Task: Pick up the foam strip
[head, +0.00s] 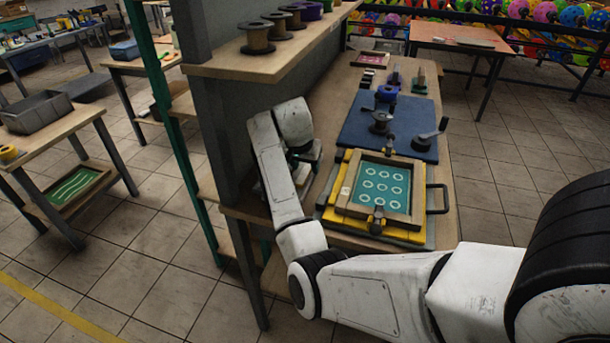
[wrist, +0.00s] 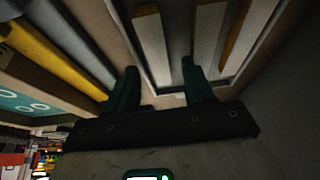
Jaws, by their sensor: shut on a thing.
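My gripper (wrist: 158,88) shows in the wrist view as two dark green fingers, apart, with a thing gripped between them. The view there is dim. The pale strip (wrist: 154,45) with an orange-brown end runs up from between the fingers; I take it as the foam strip. Its lower end and its contact with the fingers are hard to make out.
More pale strips (wrist: 207,35) lie beside it in a framed holder. The yellow printing frame with a green screen of rings (head: 383,184) is just right of my gripper on the bench. A blue board (head: 365,135) lies behind it. A grey post and shelf (head: 230,70) stand close left.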

